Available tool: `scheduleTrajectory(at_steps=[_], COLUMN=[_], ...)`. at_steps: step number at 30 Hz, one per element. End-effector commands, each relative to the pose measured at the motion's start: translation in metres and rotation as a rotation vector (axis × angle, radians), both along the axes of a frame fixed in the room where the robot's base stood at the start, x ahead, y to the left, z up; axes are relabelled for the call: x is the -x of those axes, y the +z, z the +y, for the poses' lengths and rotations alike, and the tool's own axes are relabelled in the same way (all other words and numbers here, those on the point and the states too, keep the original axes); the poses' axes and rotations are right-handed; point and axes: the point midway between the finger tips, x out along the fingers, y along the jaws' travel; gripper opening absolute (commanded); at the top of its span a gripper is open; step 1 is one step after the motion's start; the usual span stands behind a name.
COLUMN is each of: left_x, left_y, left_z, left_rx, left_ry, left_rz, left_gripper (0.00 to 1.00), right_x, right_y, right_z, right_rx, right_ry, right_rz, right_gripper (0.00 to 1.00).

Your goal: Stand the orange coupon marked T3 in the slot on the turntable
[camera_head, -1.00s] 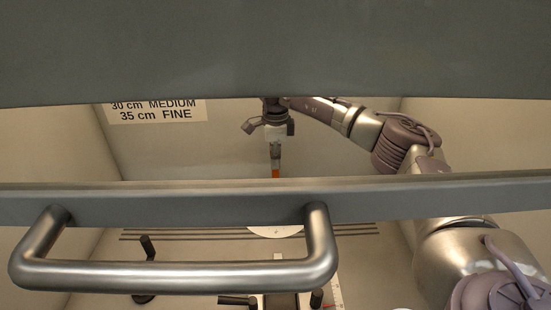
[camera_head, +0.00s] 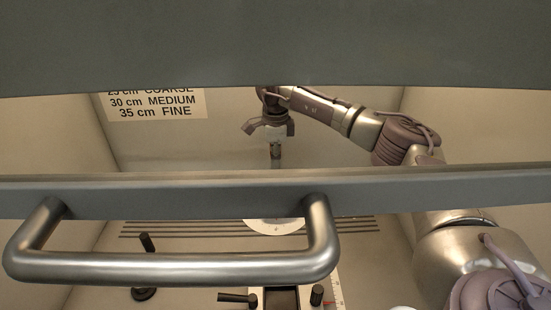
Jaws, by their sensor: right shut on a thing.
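My right gripper (camera_head: 275,153) hangs pointing down inside the enclosure, seen above the door's lower rail. It is shut, and its fingertips reach down to about the rail's top edge. The orange coupon is hidden behind the rail now; the earlier view shows orange at these fingertips. The T3 mark cannot be seen. A white disc, likely the turntable (camera_head: 265,227), shows in part just below the rail, roughly under the gripper. Its slot is hidden. Whether the coupon touches the disc cannot be told. My left gripper is not in view.
A grey door panel (camera_head: 275,45), its rail (camera_head: 200,198) and metal handle (camera_head: 165,268) block much of the view. Dark rods (camera_head: 190,233), a black post (camera_head: 147,243) and a fixture with black knobs (camera_head: 316,294) and a scale (camera_head: 338,288) lie below. A sign (camera_head: 155,103) is on the wall.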

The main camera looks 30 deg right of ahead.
Motion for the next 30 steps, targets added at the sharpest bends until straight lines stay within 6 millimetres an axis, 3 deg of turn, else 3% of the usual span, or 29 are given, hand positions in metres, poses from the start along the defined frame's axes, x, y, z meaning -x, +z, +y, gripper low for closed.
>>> scheduleTrajectory(at_steps=[23,24,29,30], left_x=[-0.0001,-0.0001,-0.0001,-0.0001], left_y=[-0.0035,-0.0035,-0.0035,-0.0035], left_z=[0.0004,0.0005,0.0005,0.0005], left_rx=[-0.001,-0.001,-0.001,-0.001], left_ry=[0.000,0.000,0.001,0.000], left_rz=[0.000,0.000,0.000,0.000], left_gripper=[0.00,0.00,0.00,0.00], right_x=[0.0000,0.0000,0.0000,0.0000], right_y=[-0.0074,-0.0074,-0.0073,-0.0073], right_z=[0.0001,0.0001,0.0001,0.0001], right_rx=[0.000,0.000,0.000,0.000], right_ry=[0.000,0.000,0.000,0.000], right_rz=[0.000,0.000,0.000,0.000], right_gripper=[0.00,0.15,0.41,0.41])
